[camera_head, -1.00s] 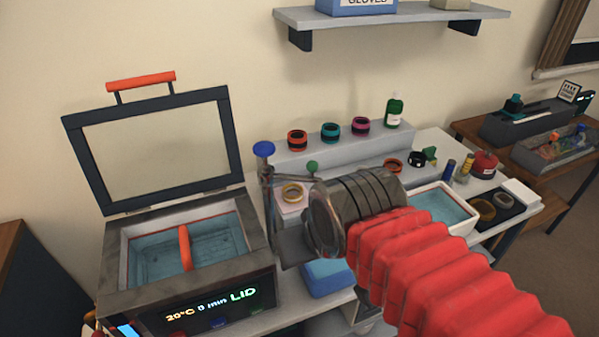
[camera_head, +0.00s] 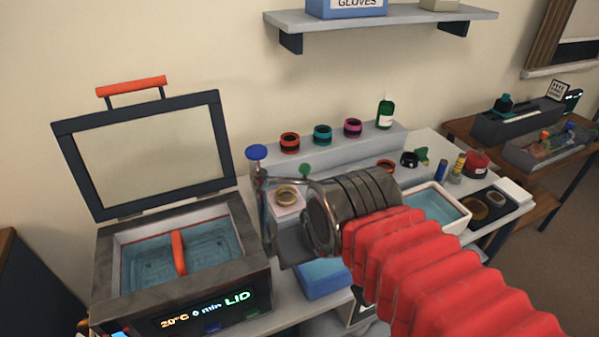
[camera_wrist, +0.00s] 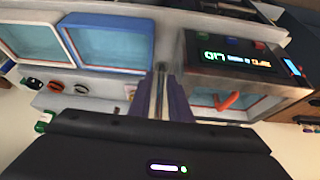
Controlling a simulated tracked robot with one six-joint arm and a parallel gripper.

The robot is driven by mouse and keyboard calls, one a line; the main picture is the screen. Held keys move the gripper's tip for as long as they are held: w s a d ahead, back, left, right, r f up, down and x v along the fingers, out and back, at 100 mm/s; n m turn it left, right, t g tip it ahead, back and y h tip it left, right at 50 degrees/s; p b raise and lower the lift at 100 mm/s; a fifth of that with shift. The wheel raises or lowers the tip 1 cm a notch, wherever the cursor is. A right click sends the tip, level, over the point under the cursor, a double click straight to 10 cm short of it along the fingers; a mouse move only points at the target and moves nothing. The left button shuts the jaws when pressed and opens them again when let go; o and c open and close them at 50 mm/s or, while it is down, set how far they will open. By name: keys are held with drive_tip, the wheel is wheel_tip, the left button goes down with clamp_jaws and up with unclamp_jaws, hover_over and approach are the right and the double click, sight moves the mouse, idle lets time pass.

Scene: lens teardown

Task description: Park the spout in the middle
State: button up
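I cannot tell which part is the spout, as my arm covers much of this area. My gripper (camera_head: 268,235) is beside the post, partly hidden by my wrist. In the wrist view its purplish fingers (camera_wrist: 165,98) are close together, with a narrow grey strip between them. Whether they touch or hold anything is unclear.
The cleaner (camera_head: 245,270) has its lid (camera_head: 222,130) raised and an orange handle (camera_head: 178,252) in its blue bath. A white basin (camera_head: 461,222) lies right, beside a dark tray. Coloured rings and a green bottle (camera_head: 385,115) stand on the rear step.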

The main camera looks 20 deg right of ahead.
drive_tip(key=o, duration=0.5)
drive_tip(key=d+f+m, duration=0.1)
drive_tip(key=d, duration=0.1)
drive_tip(key=d+f+m+g, duration=0.1)
drive_tip(key=d+f, duration=0.1)
drive_tip(key=d, duration=0.1)
drive_tip(key=d+f+m+g, duration=0.1)
drive_tip(key=d+f, duration=0.1)
drive_tip(key=shift+w+d+m, duration=0.15)
drive_tip(key=shift+m, duration=0.15)
drive_tip(key=shift+o, duration=0.2)
drive_tip(key=m+t+y, duration=0.8)
drive_tip(key=m+y, duration=0.6)
drive_tip(key=m, duration=0.6)
approach(304, 170)
drive_tip(key=w+d+v, duration=0.1)
drive_tip(key=v, duration=0.3)
drive_tip(key=shift+a+f, duration=0.35)
drive_tip(key=shift+f, duration=0.1)
drive_tip(key=shift+a, duration=0.15)
drive_tip(key=shift+x, duration=6.8)
